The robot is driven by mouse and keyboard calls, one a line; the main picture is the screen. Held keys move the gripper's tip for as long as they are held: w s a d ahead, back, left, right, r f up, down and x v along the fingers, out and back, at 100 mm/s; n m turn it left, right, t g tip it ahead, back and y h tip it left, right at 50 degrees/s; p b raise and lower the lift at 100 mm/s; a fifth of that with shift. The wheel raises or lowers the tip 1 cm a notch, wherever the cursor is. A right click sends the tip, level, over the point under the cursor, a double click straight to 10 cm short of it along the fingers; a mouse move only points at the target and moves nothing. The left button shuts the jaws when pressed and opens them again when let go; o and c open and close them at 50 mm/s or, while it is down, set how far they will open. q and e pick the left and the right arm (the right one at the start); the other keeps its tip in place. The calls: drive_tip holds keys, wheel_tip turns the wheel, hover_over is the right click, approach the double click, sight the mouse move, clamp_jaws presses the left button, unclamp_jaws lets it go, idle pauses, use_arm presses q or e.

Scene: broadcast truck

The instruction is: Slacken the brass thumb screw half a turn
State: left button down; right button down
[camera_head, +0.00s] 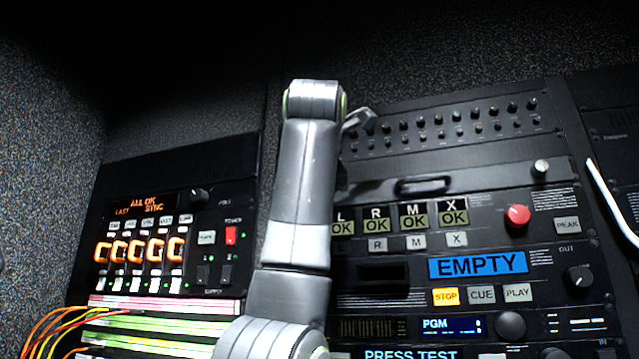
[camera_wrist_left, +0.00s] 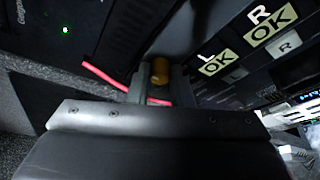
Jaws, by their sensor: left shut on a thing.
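The brass thumb screw (camera_wrist_left: 160,70) shows in the left wrist view as a small gold-coloured cylinder at the fingertips. My left gripper (camera_wrist_left: 152,84) is shut on it, with the fingers around its sides. In the head view my left arm rises in front of the racks, and only a grey bit of the left gripper (camera_head: 360,119) shows beside the arm's upper end. The screw is hidden there. My right gripper is not in view.
The right rack panel carries a red knob (camera_head: 517,216), an EMPTY display (camera_head: 477,264) and a row of labelled buttons. Coloured cables (camera_head: 50,322) hang at lower left.

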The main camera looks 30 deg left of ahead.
use_arm(q)
drive_tip(key=shift+n+h, duration=0.4)
drive_tip(key=shift+n, duration=0.1)
idle(0.3)
drive_tip(key=c, duration=1.3)
unclamp_jaws()
drive_tip(key=b+v, duration=0.3)
drive_tip(key=v, duration=1.4)
drive_tip(key=shift+d, duration=0.15)
